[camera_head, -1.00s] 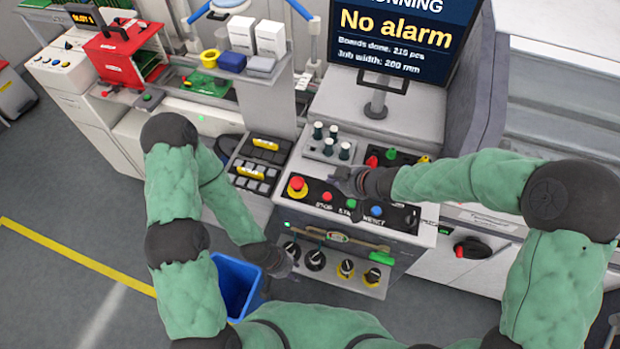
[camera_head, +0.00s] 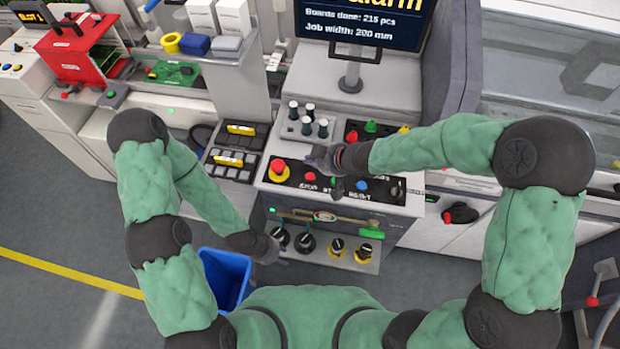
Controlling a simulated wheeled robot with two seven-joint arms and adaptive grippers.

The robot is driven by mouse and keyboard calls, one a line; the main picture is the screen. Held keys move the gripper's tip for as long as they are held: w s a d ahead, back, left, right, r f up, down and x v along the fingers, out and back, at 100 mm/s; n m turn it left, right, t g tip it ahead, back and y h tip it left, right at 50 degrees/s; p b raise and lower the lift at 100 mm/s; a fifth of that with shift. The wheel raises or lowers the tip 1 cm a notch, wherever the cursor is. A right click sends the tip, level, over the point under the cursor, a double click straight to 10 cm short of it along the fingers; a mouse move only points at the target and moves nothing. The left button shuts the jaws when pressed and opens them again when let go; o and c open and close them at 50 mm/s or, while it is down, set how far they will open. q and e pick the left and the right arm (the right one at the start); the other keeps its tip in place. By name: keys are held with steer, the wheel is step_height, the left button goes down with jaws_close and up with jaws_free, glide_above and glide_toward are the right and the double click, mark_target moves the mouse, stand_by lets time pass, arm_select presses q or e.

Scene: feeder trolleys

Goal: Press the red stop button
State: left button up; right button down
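The small red stop button (camera_head: 310,178) sits on the black control panel (camera_head: 290,184), above a partly readable white label. A larger red mushroom button on a yellow base (camera_head: 278,169) is to its left, and a blue button (camera_head: 362,185) is to its right. My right gripper (camera_head: 322,158) reaches in from the right over the panel, just above and right of the stop button in the picture. No contact is visible. Its finger spacing is unclear, and it hides part of the panel. My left gripper (camera_head: 266,250) hangs low beside the blue bin; its fingers are unclear.
The blue bin (camera_head: 226,278) stands on the floor below the panel. Black and yellow knobs (camera_head: 337,246) line the lower shelf. White-topped dark posts (camera_head: 307,122) and a monitor (camera_head: 365,25) stand behind the panel. A red rack (camera_head: 78,48) is at the far left.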

steer(key=b, duration=0.4)
glide_above(312, 178)
step_height(312, 178, down, 5)
steer(key=shift+a, duration=0.1)
steer(key=shift+f+b, duration=0.65)
steer(key=shift+b, duration=0.1)
steer(key=shift+f, duration=0.2)
stand_by(0.4)
steer(key=shift+f, duration=0.2)
steer(key=shift+s+f+b, duration=0.1)
steer(key=shift+f+b, duration=0.35)
steer(key=shift+b, duration=0.05)
stand_by(0.7)
stand_by(0.4)
steer(key=shift+r+p, duration=0.85)
steer(key=shift+p, duration=0.1)
steer(key=shift+r, duration=0.1)
